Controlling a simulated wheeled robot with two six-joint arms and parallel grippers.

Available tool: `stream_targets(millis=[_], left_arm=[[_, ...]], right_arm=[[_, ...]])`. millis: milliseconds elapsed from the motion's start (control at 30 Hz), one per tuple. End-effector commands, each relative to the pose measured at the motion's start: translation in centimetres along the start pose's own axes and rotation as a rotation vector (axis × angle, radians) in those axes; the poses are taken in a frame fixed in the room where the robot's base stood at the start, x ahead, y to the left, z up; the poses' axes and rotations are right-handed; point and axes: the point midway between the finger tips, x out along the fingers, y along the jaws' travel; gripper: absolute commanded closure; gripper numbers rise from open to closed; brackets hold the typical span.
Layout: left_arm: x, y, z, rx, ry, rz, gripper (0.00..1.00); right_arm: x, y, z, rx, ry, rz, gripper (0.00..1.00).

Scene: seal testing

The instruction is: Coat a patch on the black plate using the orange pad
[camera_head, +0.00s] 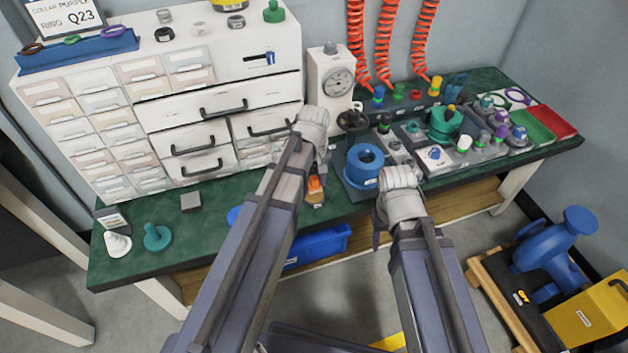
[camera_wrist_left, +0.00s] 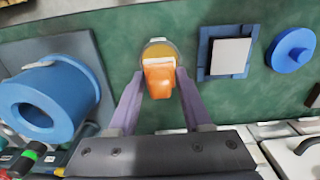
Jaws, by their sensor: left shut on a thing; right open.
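An orange pad (camera_wrist_left: 158,78) with a pale band stands between the fingers of my left gripper (camera_wrist_left: 158,90), which is shut on it; the pad also shows in the head view (camera_head: 315,188) low over the green bench. A small dark grey square plate (camera_head: 190,201), perhaps the black plate, lies on the bench left of my left arm. A light grey square on a blue base (camera_wrist_left: 229,55) lies beside the pad in the wrist view; my arm hides it in the head view. My right gripper (camera_head: 385,215) is open in front of the bench, its fingers mostly hidden.
A blue flanged ring (camera_head: 365,165) stands right of the pad. A blue disc (camera_wrist_left: 292,50) lies past the grey square. A white drawer cabinet (camera_head: 190,120) and a dial gauge (camera_head: 338,80) stand behind.

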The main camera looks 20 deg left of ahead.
Motion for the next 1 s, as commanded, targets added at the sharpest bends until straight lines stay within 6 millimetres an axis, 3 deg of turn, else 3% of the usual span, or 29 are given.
stream_targets(millis=[400,1000], left_arm=[[-3.5,0.0,0.0,0.0,0.0,0.0,0.95],[-3.5,0.0,0.0,0.0,0.0,0.0,0.95]], right_arm=[[-3.4,0.3,0.2,0.0,0.0,0.0,0.43],[-3.5,0.3,0.2,0.0,0.0,0.0,0.43]])
